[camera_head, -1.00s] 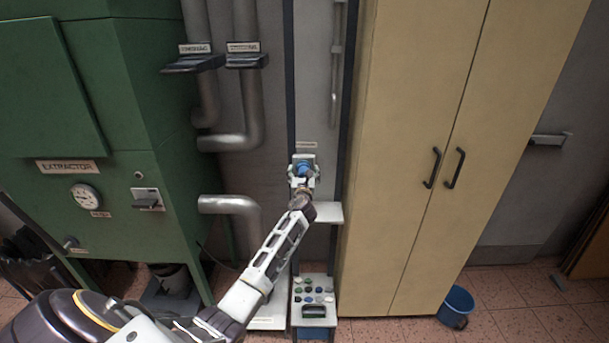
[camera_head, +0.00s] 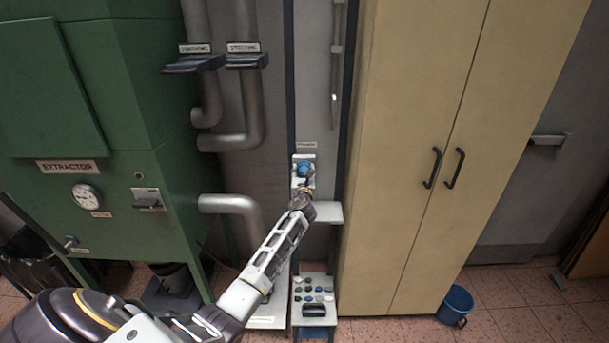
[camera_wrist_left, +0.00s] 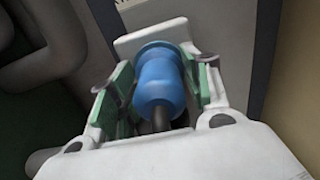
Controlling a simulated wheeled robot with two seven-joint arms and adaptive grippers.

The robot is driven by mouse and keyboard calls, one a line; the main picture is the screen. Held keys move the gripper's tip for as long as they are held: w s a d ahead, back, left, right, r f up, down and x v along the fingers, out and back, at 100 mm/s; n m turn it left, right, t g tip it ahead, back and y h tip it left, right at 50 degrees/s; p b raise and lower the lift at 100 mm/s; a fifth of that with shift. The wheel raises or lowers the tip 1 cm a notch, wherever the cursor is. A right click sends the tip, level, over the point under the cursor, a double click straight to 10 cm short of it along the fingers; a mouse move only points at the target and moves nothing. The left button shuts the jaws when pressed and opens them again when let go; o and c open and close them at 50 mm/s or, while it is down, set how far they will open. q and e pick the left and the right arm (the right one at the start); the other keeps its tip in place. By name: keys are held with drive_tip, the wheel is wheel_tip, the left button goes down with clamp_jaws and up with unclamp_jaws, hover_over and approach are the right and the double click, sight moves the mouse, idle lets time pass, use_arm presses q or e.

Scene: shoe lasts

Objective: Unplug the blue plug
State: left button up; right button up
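The blue plug (camera_head: 303,169) sits at a white socket plate (camera_head: 303,157) on the wall panel, between the dark vertical rails. In the left wrist view the plug (camera_wrist_left: 160,85) is a rounded blue body with a dark cable end towards me, its far end against the white plate (camera_wrist_left: 155,37). My left gripper (camera_head: 302,181) reaches it from below. Its green-padded fingers (camera_wrist_left: 160,92) lie close along both sides of the plug and look shut on it. The contact faces are partly hidden. My right gripper is out of view.
A white shelf (camera_head: 327,212) juts out just below and right of the plug. A stand with several coloured knobs (camera_head: 314,293) is lower down. The green extractor (camera_head: 150,100) and grey pipes (camera_head: 228,204) are on the left; a beige cabinet (camera_head: 410,120) is close on the right.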

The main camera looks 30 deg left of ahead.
use_arm(q)
drive_tip(key=c, duration=0.8)
drive_tip(key=shift+o, duration=0.2)
drive_tip(key=shift+s+d, duration=0.1)
drive_tip(key=shift+s+d+r+p, duration=0.1)
drive_tip(key=shift+s+d+p, duration=0.1)
drive_tip(key=shift+s+p, duration=0.2)
drive_tip(key=shift+s+d, duration=0.1)
drive_tip(key=shift+s, duration=0.05)
drive_tip(key=shift+s, duration=0.1)
drive_tip(key=shift+s+d+p, duration=0.2)
drive_tip(key=shift+s+p, duration=0.05)
drive_tip(key=shift+p, duration=0.05)
drive_tip(key=shift+p+v, duration=0.55)
drive_tip(key=shift+v, duration=0.45)
drive_tip(key=shift+p+v, duration=0.4)
drive_tip(key=shift+v, duration=0.45)
